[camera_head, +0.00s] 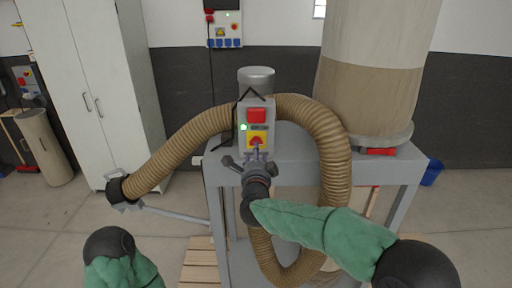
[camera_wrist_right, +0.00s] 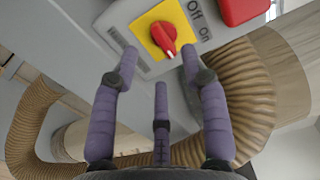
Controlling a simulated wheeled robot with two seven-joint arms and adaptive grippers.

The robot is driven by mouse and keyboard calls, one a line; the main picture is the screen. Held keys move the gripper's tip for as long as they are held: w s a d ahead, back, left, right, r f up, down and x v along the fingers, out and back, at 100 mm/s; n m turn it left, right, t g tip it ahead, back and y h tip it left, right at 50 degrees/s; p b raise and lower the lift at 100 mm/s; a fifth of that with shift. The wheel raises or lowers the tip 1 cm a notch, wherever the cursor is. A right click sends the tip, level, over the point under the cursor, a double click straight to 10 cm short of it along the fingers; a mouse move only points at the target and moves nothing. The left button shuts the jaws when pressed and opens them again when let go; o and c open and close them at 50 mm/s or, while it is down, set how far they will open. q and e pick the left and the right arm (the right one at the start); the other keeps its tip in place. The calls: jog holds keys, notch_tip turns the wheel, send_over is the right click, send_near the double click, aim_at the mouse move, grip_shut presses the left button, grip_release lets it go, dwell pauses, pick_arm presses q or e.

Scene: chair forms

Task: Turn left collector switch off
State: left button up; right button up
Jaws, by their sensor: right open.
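The collector switch, a red rotary knob (camera_head: 256,141) on a yellow plate, is on the front of a grey control box (camera_head: 243,148). In the right wrist view the knob (camera_wrist_right: 163,38) sits askew, beside the words "Off" and "On"; I cannot tell which one it is set to. My right gripper (camera_head: 257,157) is in front of the lower part of the box. Its three purple fingers (camera_wrist_right: 160,66) are spread and empty, pointing at the knob with a gap left. My left gripper is out of view; only part of my left arm shows.
A red button (camera_head: 257,115) is above the knob, with a green light (camera_head: 243,127) beside it. A ribbed hose (camera_head: 335,150) loops around the box and a grey frame (camera_head: 385,150). A large bag (camera_head: 375,60) stands right. A white cabinet (camera_head: 90,80) is left.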

jog(key=shift+w, duration=2.35)
grip_shut()
